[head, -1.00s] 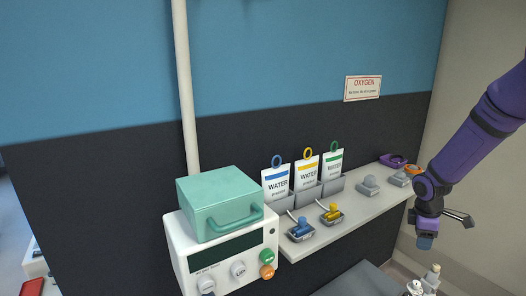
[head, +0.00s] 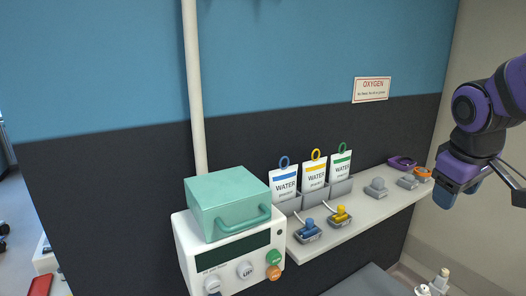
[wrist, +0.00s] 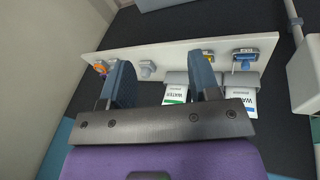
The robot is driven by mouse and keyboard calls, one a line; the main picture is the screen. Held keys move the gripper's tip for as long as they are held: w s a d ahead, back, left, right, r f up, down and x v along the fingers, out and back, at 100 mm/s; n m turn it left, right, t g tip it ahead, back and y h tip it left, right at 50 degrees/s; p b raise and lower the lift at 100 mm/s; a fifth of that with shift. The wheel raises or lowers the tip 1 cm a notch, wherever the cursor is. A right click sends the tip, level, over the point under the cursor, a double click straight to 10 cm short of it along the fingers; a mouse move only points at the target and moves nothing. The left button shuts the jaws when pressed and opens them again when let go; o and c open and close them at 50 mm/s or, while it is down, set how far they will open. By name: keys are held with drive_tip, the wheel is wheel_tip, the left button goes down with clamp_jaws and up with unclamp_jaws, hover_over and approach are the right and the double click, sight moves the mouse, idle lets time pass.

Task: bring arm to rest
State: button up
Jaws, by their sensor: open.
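My purple arm (head: 484,108) reaches in from the right edge of the head view, with its gripper (head: 482,188) in front of the pale side wall. In the wrist view my gripper (wrist: 163,78) has its two dark blue fingers wide apart with nothing between them. The grey shelf (head: 372,208) is beyond and left of the gripper in the head view. The gripper appears clear of the shelf and of the things on it.
Water pouches (head: 314,176) with coloured rings stand in grey holders on the shelf. Blue (head: 309,228) and yellow (head: 341,215) fittings, grey fittings and purple and orange rings are also there. A white device (head: 205,258) carries a teal case (head: 222,203). Small bottles (head: 441,279) stand low at right.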

drive_tip(key=s+a+r+m+t+y, duration=0.1)
drive_tip(key=s+a+r+m, duration=0.1)
drive_tip(key=s, duration=0.4)
drive_tip(key=s+a+r+m+t+y, duration=0.1)
drive_tip(key=s+a+r, duration=0.1)
drive_tip(key=s, duration=0.4)
drive_tip(key=shift+s+a+m, duration=0.4)
drive_tip(key=shift+a, duration=0.35)
idle(0.9)
